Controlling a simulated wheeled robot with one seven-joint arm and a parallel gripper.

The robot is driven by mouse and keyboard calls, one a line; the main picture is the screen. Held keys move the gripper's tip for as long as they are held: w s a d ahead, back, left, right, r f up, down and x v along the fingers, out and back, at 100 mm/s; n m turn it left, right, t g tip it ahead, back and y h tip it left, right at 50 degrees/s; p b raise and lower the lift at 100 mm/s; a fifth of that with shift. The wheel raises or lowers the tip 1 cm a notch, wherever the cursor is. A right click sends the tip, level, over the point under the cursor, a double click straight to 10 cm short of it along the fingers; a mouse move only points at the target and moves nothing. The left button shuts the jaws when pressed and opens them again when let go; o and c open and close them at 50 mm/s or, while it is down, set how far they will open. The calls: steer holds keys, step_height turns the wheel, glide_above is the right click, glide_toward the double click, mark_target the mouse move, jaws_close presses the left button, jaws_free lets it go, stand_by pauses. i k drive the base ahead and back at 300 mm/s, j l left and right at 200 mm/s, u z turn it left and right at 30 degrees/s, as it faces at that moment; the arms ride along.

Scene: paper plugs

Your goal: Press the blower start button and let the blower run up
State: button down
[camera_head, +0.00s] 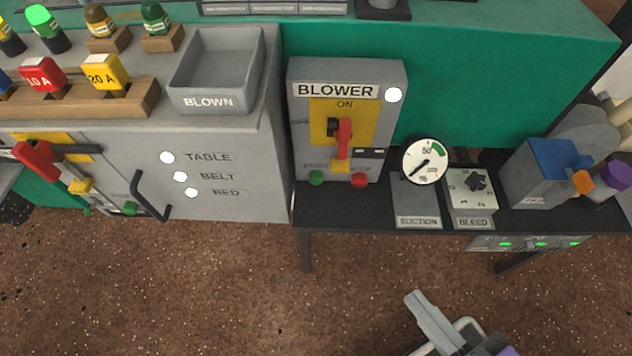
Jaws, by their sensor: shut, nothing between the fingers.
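The grey blower box (380,82) stands on the dark bench, with a "BLOWER" label and a pale round lamp (393,95) at upper right. My gripper (432,316) is at the bottom edge, partly cut off, shut and empty, well apart from the start button.
A bleed knob (476,181) sits right of the gauge, and a grey block with a blue top (557,157) farther right. Left stand a cabinet with table, belt and bed lamps, a door handle (146,198), and a "BLOWN" tray (213,103). The floor before the bench is clear.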

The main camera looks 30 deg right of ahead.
mark_target(315, 176)
steer(key=k+l+u, duration=0.2)
steer(key=l, duration=0.2)
steer(key=l+u, duration=0.2)
steer(key=l, duration=0.2)
steer(key=k+l+u, duration=0.2)
steer(key=l, duration=0.15)
steer(key=k+l+u, duration=0.2)
steer(key=l, duration=0.15)
steer(key=i+l, duration=0.05)
